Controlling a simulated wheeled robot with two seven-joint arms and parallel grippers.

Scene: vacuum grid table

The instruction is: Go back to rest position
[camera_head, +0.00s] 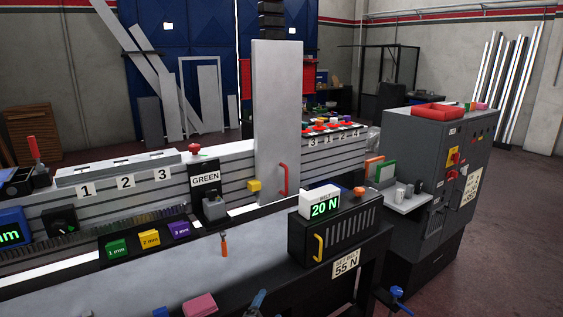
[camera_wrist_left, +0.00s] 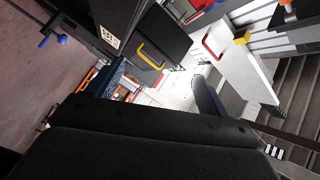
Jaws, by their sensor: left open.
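My left gripper (camera_wrist_left: 160,82) shows in the left wrist view as two dark fingers standing apart beyond the broad black body at the bottom. It is open, with nothing seen between the fingers. Past them lie a pale surface, a yellow handle (camera_wrist_left: 151,56) on a dark box and a red handle (camera_wrist_left: 212,47) on a tall grey panel. In the head view I cannot make out either arm for sure; a small blue-grey piece shows at the bottom edge. My right gripper is in neither view.
In the head view the tall grey panel (camera_head: 277,120) rises from the bench, beside the dark box (camera_head: 333,232) with a 20 N display (camera_head: 325,207). A grey control cabinet (camera_head: 440,170) stands right. Green, yellow and purple blocks (camera_head: 149,239) sit left. Open floor lies at far right.

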